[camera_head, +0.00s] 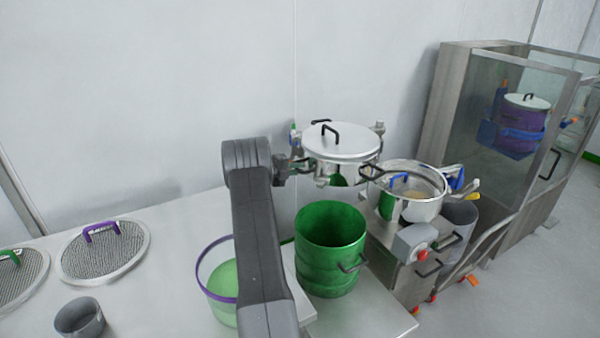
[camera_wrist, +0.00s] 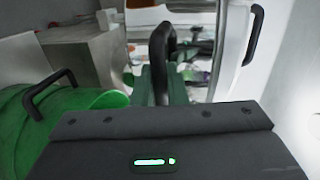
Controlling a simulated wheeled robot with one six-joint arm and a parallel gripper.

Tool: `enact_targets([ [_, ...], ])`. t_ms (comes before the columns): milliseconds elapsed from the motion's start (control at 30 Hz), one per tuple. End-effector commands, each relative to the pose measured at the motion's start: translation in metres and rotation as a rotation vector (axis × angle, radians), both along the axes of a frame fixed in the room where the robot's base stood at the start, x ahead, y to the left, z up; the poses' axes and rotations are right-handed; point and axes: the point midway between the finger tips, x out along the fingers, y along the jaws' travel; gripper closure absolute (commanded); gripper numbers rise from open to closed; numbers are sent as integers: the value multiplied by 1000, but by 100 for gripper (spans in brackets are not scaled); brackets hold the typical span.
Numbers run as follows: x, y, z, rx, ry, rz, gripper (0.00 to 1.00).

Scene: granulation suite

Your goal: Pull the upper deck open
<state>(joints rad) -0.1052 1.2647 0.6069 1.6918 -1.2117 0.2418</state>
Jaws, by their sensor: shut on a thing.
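The upper deck (camera_head: 350,172) is a round steel ring under a flat metal lid (camera_head: 352,137) with a black handle on top. In the head view it stands out to the left of the open steel pan (camera_head: 428,208), only their edges overlapping in the picture. My gripper (camera_head: 292,170) is at the deck's left side. In the wrist view, my gripper (camera_wrist: 160,88) is shut on an upright black handle (camera_wrist: 160,50), in front of the deck. The lid shows on the right (camera_wrist: 236,45). The fingertips are partly hidden by the gripper's body.
A green drum (camera_head: 330,240) stands below the deck, with a green-filled, purple-rimmed tub (camera_head: 217,268) beside it. Two mesh screens (camera_head: 105,252) (camera_head: 15,277) and a grey cup (camera_head: 80,318) lie left. A machine box with a red button (camera_head: 412,242) and a glass-walled cabinet (camera_head: 470,110) stand right.

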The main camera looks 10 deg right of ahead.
Motion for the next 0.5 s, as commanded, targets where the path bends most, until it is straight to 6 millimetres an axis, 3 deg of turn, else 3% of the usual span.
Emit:
enact_targets([
  [267, -1, -1, 1, -1, 0, -5, 100],
  [300, -1, -1, 1, -1, 0, -5, 82],
  [367, -1, -1, 1, -1, 0, -5, 70],
  [500, -1, -1, 0, 0, 1, -4, 69],
])
